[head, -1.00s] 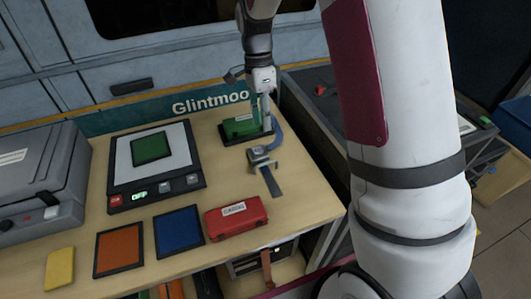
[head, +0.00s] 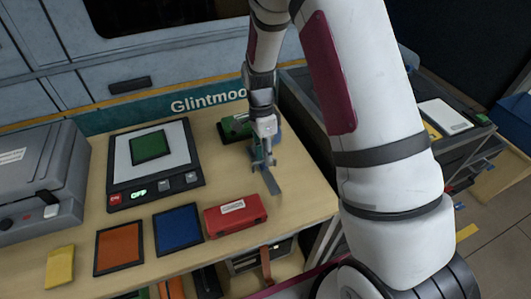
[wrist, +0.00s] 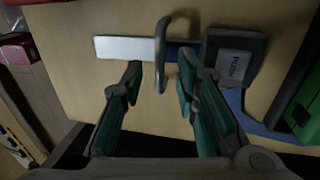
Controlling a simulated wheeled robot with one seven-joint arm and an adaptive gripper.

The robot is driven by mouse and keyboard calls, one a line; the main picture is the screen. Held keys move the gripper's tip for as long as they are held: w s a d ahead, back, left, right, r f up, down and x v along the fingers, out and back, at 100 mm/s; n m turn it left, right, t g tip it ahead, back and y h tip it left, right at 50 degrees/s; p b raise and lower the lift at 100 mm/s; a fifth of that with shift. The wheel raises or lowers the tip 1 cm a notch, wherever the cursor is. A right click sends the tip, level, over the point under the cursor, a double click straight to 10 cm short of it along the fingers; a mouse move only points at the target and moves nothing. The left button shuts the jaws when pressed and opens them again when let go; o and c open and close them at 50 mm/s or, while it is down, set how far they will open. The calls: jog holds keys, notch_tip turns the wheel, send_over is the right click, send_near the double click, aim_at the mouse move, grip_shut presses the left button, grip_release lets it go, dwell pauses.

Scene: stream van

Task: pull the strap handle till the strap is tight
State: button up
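The strap's grey tail (head: 271,183) lies on the tabletop below my gripper (head: 262,163) in the head view. In the wrist view the pale tail (wrist: 122,48) runs left from a dark upright loop handle (wrist: 161,60). A dark buckle (wrist: 236,56) with a light label sits to the right of the loop, and the blue strap (wrist: 262,128) runs on past it. My gripper (wrist: 163,75) is open. Its fingertips stand on either side of the loop, with gaps showing. In the head view my gripper hides the buckle and the loop.
A green case (head: 232,126) stands behind my gripper. A red case (head: 236,214) lies toward the table's front edge. The table's right edge is close to the strap.

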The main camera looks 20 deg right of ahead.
grip_shut()
jog(key=s+p, duration=0.3)
jog(key=s, duration=0.4)
jog(key=shift+s+r, duration=0.1)
jog(key=shift+s, duration=0.05)
grip_release()
